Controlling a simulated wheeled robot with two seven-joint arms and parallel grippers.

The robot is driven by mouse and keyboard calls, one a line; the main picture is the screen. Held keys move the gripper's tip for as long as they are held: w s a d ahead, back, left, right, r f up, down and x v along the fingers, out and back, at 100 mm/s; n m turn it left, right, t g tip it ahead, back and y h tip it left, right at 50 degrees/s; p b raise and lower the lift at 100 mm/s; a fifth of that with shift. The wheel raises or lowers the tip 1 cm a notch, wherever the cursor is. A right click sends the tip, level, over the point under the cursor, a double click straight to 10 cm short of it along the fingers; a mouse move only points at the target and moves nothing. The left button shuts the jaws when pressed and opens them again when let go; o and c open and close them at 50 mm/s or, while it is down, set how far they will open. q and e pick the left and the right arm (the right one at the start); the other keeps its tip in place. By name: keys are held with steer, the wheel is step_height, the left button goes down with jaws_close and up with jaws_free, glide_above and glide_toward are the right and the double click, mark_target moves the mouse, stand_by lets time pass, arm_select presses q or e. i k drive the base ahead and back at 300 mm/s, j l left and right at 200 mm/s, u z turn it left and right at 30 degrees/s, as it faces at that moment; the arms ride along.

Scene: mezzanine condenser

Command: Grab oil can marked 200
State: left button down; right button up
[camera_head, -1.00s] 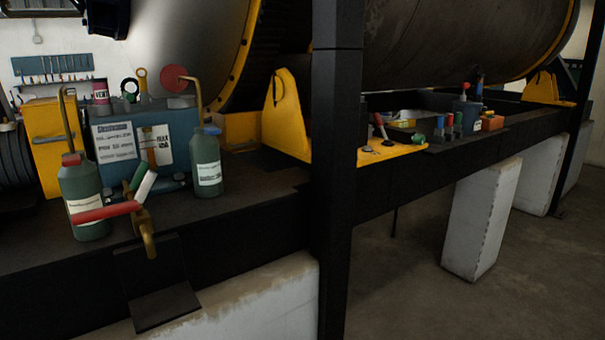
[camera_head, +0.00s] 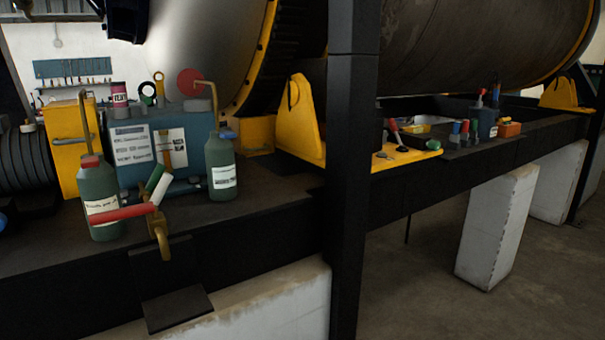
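Two dark green oil cans with bent brass-coloured spouts stand upright on the dark steel ledge. The left oil can (camera_head: 97,185) has a red collar and a white label, partly behind a red-handled bar. The right oil can (camera_head: 221,158) has a blue collar and a white label. The label print is too small to read, so I cannot tell which is marked 200. Neither of my grippers shows in the view.
A brass valve (camera_head: 159,235) with red, white and green handles sits at the ledge front. A blue box (camera_head: 130,142) stands behind the cans. A black post (camera_head: 350,200) rises right of them. A yellow bracket (camera_head: 300,125) and small tools lie beyond. Pale block supports (camera_head: 497,225) stand below.

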mark_target(221, 158)
steer(key=u, duration=1.25)
steer(key=k+l, duration=0.1)
steer(key=l, duration=0.25)
steer(key=k+l, duration=0.1)
steer(key=l, duration=0.3)
steer(key=k+l, duration=0.1)
steer(key=l, duration=0.25)
steer(key=k+l, duration=0.1)
steer(key=l, duration=0.3)
steer(key=k+l, duration=0.1)
steer(key=l, duration=0.25)
